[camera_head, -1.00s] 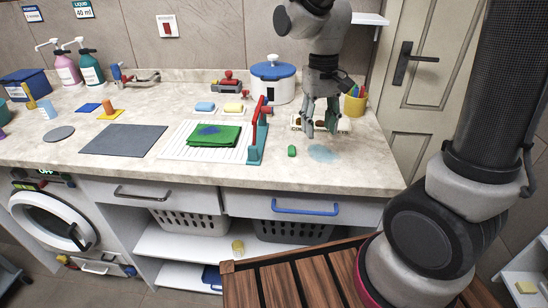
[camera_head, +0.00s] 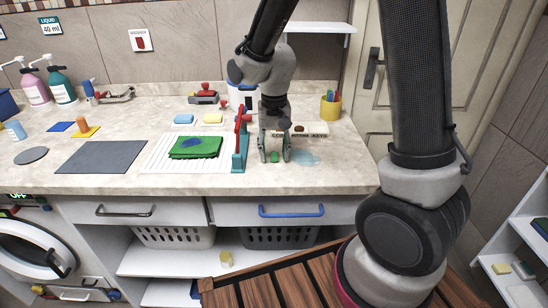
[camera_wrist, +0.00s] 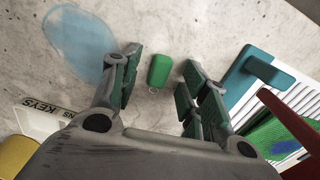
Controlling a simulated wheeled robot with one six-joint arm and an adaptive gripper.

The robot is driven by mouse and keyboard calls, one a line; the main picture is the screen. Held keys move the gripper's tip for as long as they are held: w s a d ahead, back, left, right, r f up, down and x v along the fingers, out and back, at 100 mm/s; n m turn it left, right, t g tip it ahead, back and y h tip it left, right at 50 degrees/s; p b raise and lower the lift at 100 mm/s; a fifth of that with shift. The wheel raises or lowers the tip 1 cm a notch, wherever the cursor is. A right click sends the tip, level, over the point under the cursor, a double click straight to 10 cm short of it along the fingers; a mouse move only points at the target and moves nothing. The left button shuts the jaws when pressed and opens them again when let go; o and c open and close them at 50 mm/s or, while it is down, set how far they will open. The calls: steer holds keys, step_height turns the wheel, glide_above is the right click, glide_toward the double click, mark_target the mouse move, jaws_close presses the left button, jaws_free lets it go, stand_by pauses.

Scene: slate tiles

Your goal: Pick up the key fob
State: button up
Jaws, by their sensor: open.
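The key fob (camera_head: 274,157) is a small green rounded block with a small ring at one end, lying on the stone counter. In the wrist view the key fob (camera_wrist: 160,70) lies between the fingertips of my gripper (camera_wrist: 158,82), a little past them. My gripper (camera_head: 274,157) is open and empty, pointing down over the fob. In the head view its fingers stand on either side of the fob. I cannot tell exactly how high the fingertips are above the counter.
A teal stand with a red lever (camera_head: 241,150) stands close left of my gripper, beside a white ribbed board (camera_head: 160,163) with a folded green cloth (camera_head: 195,147). A pale blue wet patch (camera_head: 303,157) and a keys tray (camera_head: 318,129) lie to the right. A yellow pen cup (camera_head: 331,106) stands behind.

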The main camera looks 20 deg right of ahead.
steer(key=shift+f, duration=0.25)
steer(key=c, duration=0.8)
